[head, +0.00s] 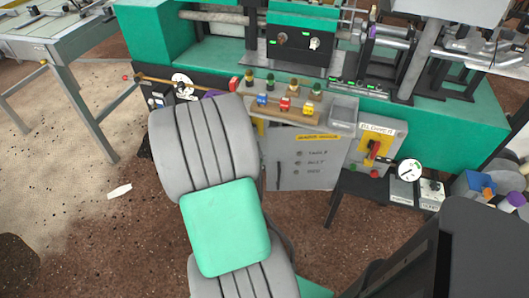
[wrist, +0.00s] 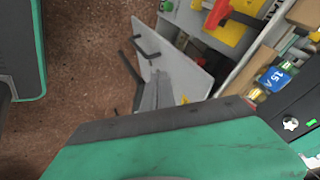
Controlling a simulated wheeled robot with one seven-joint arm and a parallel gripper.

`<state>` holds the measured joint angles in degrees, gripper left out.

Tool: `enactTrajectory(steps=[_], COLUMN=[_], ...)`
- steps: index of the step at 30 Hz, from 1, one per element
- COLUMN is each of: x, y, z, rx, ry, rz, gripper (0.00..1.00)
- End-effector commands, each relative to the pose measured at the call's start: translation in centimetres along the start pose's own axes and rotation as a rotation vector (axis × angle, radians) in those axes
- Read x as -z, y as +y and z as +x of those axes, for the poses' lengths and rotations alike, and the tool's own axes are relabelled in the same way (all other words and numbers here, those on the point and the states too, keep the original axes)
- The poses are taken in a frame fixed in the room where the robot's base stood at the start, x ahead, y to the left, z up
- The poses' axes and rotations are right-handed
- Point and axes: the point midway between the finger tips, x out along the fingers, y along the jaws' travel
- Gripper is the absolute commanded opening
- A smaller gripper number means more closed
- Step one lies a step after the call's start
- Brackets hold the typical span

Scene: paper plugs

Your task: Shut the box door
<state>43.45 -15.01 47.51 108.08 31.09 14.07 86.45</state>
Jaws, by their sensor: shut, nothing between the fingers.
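The box is grey, with a yellow label (head: 318,137) near its top, and stands low against the green machine in the head view. Its grey front panel (head: 322,170), with several small dark knobs and lettering, looks like the door. In the wrist view a light grey panel (wrist: 192,78) with a black bar-like handle (wrist: 146,46) slants across the middle. I cannot tell how far the door stands open. My gripper (wrist: 157,80) is shut and empty, its grey fingers in front of that panel. Contact is unclear. In the head view my arm hides the gripper.
A blower switch panel (head: 380,142) with a red lever stands right of the box, with a dial gauge (head: 410,170) beyond it. Coloured plugs sit on a wooden strip (head: 270,112) above. A workbench (head: 62,45) is at far left.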

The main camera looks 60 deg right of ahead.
Motion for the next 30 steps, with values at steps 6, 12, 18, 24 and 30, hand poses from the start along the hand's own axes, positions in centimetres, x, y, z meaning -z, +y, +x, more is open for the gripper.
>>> enactTrajectory(steps=[6, 12, 18, 24, 30], x=[-0.1, -0.2, -0.2, -0.2, -0.3], y=[0.3, -0.3, -2.9, -3.5, -3.5], z=[4.8, 8.7, 9.8, 10.1, 10.1], rx=[-0.008, -0.003, -0.002, -0.001, -0.001], ry=[-0.001, -0.003, -0.004, -0.004, -0.005], rz=[-0.003, -0.004, -0.007, -0.006, -0.007], gripper=[0.00, 0.00, 0.00, 0.00, 0.00])
